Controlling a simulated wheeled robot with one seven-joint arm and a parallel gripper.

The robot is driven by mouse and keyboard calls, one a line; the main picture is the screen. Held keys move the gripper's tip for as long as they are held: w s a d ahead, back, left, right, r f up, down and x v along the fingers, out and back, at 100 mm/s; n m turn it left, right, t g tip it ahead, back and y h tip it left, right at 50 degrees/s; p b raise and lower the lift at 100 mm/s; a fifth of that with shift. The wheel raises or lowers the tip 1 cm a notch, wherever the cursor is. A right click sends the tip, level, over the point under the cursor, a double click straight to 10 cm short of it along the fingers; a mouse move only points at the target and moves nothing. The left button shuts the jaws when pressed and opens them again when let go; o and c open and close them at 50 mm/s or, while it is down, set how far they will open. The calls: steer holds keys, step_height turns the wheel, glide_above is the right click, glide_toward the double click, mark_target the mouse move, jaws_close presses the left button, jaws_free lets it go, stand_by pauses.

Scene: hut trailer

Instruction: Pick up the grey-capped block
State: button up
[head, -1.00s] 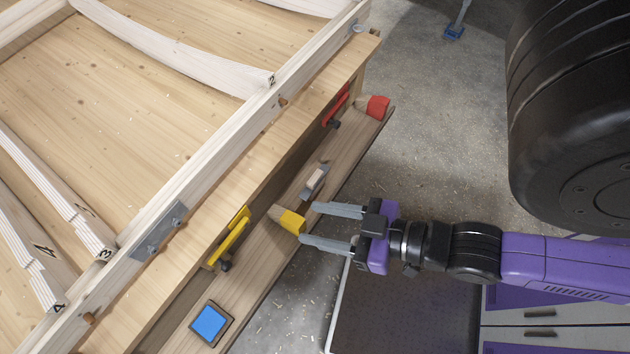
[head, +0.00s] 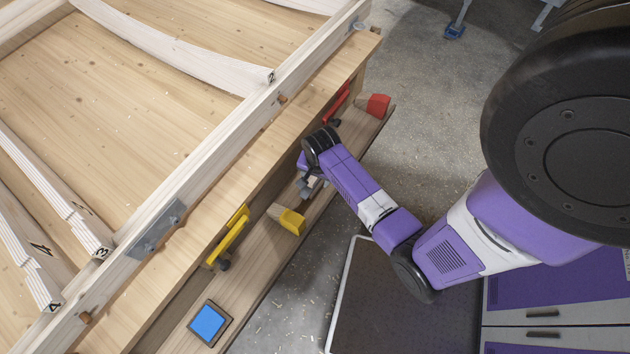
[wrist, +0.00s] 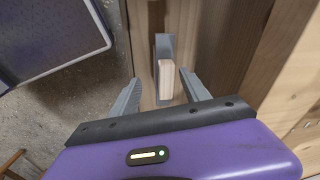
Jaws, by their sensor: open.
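The grey-capped block shows in the wrist view as a pale wooden block (wrist: 166,80) with a grey part (wrist: 164,44) behind and beside it, on the wooden ledge (head: 262,258). My gripper (wrist: 159,76) is open, with one finger on each side of the block in the picture. I cannot tell whether the fingertips reach down beside it; no contact shows. In the head view my wrist and arm hang over the block's place and hide most of it.
On the ledge are a yellow-capped block (head: 287,219), a blue-topped square (head: 210,322) and a red block (head: 378,106). Yellow (head: 230,236) and red (head: 338,104) handles line the bench side. The raised frame beam (head: 211,177) runs alongside. A dark mat (head: 400,305) lies below.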

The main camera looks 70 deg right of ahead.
steer(key=shift+w+d+f+m+g+y+b, duration=0.2)
steer(key=shift+d+m+b, duration=0.15)
steer(key=shift+d+m, duration=0.15)
steer(key=shift+w+d+f+m+g+y+b, duration=0.1)
steer(key=shift+w+d+f+m+y+b, duration=0.15)
steer(key=shift+d+m, duration=0.2)
steer(key=shift+w+d+f+m+y+b, duration=0.1)
steer(key=shift+d+f+m+y+b, duration=0.2)
steer(key=shift+b, duration=0.2)
steer(key=shift+f+b, duration=0.35)
steer(key=shift+f, duration=3.4)
steer(key=shift+c, duration=0.2)
jaws_close()
